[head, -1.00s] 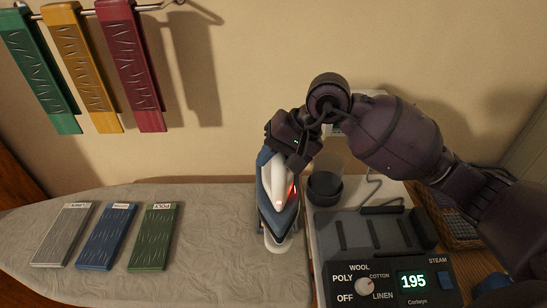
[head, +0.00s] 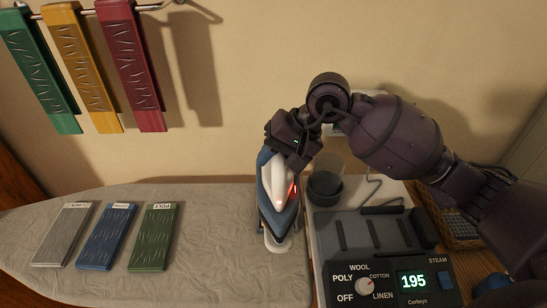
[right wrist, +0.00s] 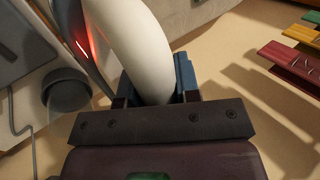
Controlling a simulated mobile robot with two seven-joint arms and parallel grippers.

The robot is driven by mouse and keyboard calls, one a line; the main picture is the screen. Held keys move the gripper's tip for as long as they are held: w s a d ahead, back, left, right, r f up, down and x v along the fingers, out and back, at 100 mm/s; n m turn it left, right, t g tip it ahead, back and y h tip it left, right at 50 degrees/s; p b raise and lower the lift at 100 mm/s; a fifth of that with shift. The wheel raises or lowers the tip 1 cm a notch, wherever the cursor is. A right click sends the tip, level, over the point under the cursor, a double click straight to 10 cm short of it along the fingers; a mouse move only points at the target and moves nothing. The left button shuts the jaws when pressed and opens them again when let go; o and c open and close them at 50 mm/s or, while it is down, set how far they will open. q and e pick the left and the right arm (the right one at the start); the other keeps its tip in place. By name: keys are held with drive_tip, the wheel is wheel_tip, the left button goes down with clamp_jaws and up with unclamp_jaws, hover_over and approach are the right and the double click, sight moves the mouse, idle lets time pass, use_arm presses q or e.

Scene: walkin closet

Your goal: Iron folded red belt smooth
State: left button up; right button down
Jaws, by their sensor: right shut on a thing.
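The red folded belt (head: 133,65) hangs at the right end of the wall rail, with short crease marks on its face. The blue and white iron (head: 275,196) is at the right end of the grey ironing board (head: 210,245), with a red light glowing on its side. My right gripper (head: 290,150) is shut on the iron's white handle, which fills the right wrist view (right wrist: 135,50) between the fingers. Whether the iron's soleplate touches anything is hard to tell. My left gripper is not in view.
Grey (head: 63,235), blue (head: 107,237) and green (head: 153,237) folded belts lie on the board's left. Another green (head: 40,70) and a yellow belt (head: 83,65) hang on the rail. The control panel (head: 390,284) reads 195. A dark cup (head: 325,187) stands beside the iron. The board's middle is clear.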

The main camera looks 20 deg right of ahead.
drive_tip(key=shift+r, duration=1.3)
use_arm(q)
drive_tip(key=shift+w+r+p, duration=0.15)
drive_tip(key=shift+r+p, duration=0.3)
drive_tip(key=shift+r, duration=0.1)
use_arm(e)
drive_tip(key=shift+r, duration=1.7)
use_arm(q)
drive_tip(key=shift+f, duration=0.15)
use_arm(e)
drive_tip(key=shift+f, duration=0.1)
drive_tip(key=f+b, duration=0.1)
drive_tip(key=w+f+b, duration=0.1)
drive_tip(key=b, duration=0.1)
drive_tip(key=w+f+b, duration=0.1)
drive_tip(key=f, duration=0.1)
drive_tip(key=shift+d+f, duration=0.1)
drive_tip(key=shift+d, duration=0.15)
drive_tip(key=shift+f+b, duration=0.2)
drive_tip(key=shift+b, duration=0.15)
drive_tip(key=shift+w+d, duration=0.1)
drive_tip(key=shift+w, duration=0.05)
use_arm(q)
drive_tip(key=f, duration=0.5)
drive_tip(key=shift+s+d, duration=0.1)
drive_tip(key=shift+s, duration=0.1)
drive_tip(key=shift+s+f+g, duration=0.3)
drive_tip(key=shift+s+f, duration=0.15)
use_arm(e)
drive_tip(key=shift+f, duration=0.1)
